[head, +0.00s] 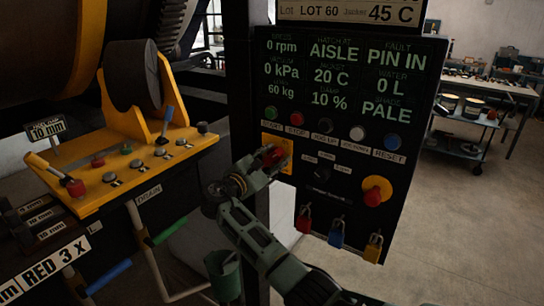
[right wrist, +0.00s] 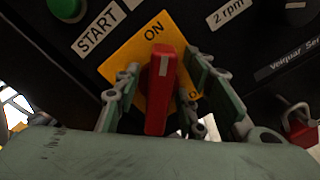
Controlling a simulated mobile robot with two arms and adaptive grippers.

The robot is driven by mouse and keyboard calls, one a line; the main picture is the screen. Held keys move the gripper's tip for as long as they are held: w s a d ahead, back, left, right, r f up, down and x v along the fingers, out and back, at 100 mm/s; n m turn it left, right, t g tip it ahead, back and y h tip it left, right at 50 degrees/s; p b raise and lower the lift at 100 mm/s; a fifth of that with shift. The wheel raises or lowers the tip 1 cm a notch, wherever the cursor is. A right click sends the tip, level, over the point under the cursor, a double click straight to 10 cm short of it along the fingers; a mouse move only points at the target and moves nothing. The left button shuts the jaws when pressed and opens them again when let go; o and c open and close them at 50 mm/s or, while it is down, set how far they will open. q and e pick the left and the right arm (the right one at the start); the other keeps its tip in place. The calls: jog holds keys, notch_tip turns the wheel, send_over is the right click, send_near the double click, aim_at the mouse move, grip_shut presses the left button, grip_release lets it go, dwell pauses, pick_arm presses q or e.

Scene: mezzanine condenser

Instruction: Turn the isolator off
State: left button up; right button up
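The isolator is a red rotary handle (right wrist: 162,92) on a yellow plate (right wrist: 128,57) marked ON. Its white mark points toward ON. In the head view the red handle (head: 273,156) sits on the left side of the dark control panel (head: 345,110), partly covered by my right gripper (head: 264,160). In the right wrist view my right gripper (right wrist: 162,95) is open, with one finger on each side of the handle. Yellow plate shows between the fingers and the handle. My left gripper is not in view.
A red mushroom button (head: 373,197) is at the panel's lower right. Red (head: 304,222), blue (head: 336,232) and yellow (head: 373,247) padlocks hang below. A yellow bracket with levers (head: 125,170) stands left. A cart (head: 462,135) and bench are behind right, with open floor before them.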

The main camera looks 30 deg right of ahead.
jog(key=shift+c, duration=0.7)
grip_shut()
jog(key=shift+f, duration=0.15)
jog(key=shift+f+m+b, duration=0.1)
jog(key=shift+m+b, duration=0.3)
jog(key=shift+b, duration=0.35)
jog(key=m+b, duration=0.4)
jog(key=b, duration=0.2)
jog(key=f+m+b, duration=0.1)
jog(key=m+b, duration=0.4)
jog(key=b, duration=0.1)
jog(key=m+b, duration=0.4)
jog(key=b, duration=0.3)
jog(key=shift+f+m, duration=0.3)
jog(key=shift+m, duration=0.1)
jog(key=shift+m+b, duration=1.7)
jog(key=shift+r, duration=0.1)
